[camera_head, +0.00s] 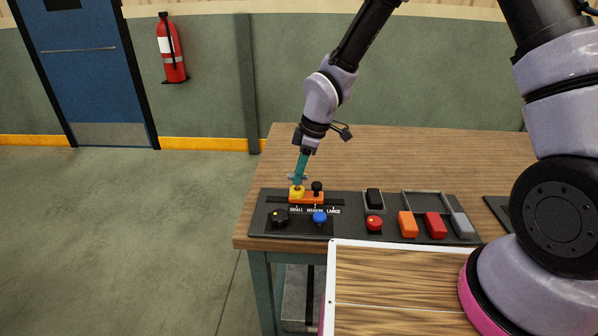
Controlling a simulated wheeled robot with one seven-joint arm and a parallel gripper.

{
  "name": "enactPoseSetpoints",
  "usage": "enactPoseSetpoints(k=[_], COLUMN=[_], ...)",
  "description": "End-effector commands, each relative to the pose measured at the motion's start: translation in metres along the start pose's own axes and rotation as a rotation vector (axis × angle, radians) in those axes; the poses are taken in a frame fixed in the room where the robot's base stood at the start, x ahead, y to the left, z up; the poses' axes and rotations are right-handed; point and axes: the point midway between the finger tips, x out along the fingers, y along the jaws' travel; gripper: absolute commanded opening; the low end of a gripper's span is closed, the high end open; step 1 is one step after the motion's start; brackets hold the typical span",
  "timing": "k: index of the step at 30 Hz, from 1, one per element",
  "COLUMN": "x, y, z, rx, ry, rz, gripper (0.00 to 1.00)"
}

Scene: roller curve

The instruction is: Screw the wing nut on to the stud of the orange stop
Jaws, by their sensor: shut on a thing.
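The orange stop (313,198) sits on the dark bar of the black panel, with a black knob-like piece (317,187) standing on it. A yellow piece (297,193) is right beside it on the left. My gripper (298,177) points down just above the yellow piece, with teal fingers. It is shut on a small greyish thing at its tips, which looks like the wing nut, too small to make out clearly. The stud cannot be told apart at this size. I cannot tell whether the held thing touches anything below it.
The panel carries a black knob (279,218), a blue knob (320,218) and a red button (374,222). Orange (408,224), red (436,225) and grey (462,226) blocks stand to the right. The wooden table (420,160) is clear behind the panel.

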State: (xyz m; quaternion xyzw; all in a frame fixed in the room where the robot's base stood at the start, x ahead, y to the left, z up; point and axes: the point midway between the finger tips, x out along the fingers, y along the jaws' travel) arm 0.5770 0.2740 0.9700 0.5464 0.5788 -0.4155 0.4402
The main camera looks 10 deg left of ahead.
Motion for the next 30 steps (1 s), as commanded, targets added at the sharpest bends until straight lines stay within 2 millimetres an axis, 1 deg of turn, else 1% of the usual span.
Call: enactPoseSetpoints(k=[30], x=[0.0087], y=[-0.0001], z=[0.0024], rx=[0.0], ry=[0.0], rz=[0.0], gripper=[0.0])
